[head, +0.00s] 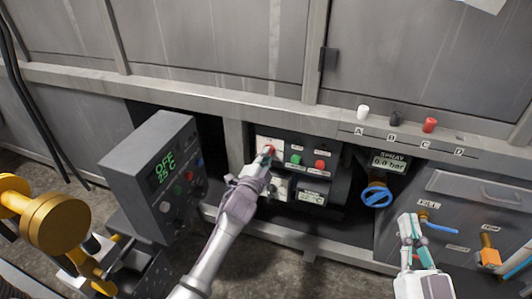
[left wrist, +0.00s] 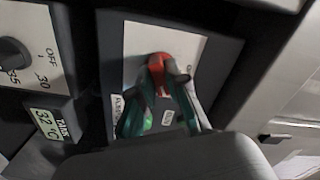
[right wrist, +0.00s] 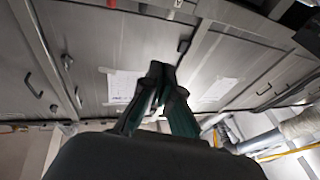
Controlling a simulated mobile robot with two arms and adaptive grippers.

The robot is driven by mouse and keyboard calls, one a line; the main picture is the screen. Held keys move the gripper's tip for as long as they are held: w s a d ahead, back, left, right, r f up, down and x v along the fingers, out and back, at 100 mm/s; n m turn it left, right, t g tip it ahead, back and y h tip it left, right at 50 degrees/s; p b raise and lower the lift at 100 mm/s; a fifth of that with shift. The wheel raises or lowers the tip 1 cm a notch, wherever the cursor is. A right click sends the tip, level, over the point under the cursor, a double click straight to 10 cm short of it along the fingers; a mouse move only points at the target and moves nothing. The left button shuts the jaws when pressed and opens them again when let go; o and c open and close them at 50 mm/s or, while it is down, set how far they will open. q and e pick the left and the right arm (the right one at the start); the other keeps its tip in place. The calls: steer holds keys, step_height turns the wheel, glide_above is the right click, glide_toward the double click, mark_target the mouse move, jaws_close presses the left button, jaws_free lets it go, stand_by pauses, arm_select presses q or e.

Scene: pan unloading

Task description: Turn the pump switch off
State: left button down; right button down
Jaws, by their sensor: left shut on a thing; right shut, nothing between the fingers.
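The pump switch is a red handle (left wrist: 157,62) on a white plate (left wrist: 138,44) in the left wrist view. In the head view its red part (head: 271,149) shows just past my left fingertips. My left gripper (head: 265,157) reaches the panel from the front. In the left wrist view the same gripper (left wrist: 166,78) is shut on the red handle, and its fingers hide part of the plate and its label. My right gripper (head: 408,222) is shut and empty, raised at the lower right, apart from the panel. Its fingers (right wrist: 160,75) meet in the right wrist view.
A green button (head: 296,160) and a red button (head: 320,165) sit right of the switch. A grey control box (head: 150,150) reading OFF stands at left. A blue valve handle (head: 376,197) is under the SPRAY display (head: 390,163). White, black and red pegs (head: 429,125) line the ledge.

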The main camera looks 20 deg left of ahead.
steer(key=s+d+f+g+h+p, duration=0.2)
steer(key=s+f+g, duration=0.2)
steer(key=f+g, duration=0.3)
steer(key=s+d+f+g+h+p, duration=0.25)
steer(key=s+f+g, duration=0.2)
steer(key=f, duration=0.45)
arm_select(q)
steer(key=n+p, duration=0.1)
steer(key=n, duration=1.1)
steer(key=shift+f+n+p, duration=0.1)
steer(key=shift+n+p, duration=0.2)
steer(key=shift+p, duration=0.05)
arm_select(e)
steer(key=s+d+f+g, duration=0.2)
steer(key=s+g, duration=0.3)
steer(key=s, duration=0.2)
steer(key=shift+s+d+f+m, duration=0.15)
steer(key=shift+d+f+m, duration=0.1)
steer(key=shift+f+m, duration=0.15)
arm_select(q)
steer(key=c, duration=1.2)
jaws_free()
steer(key=shift+o, duration=0.2)
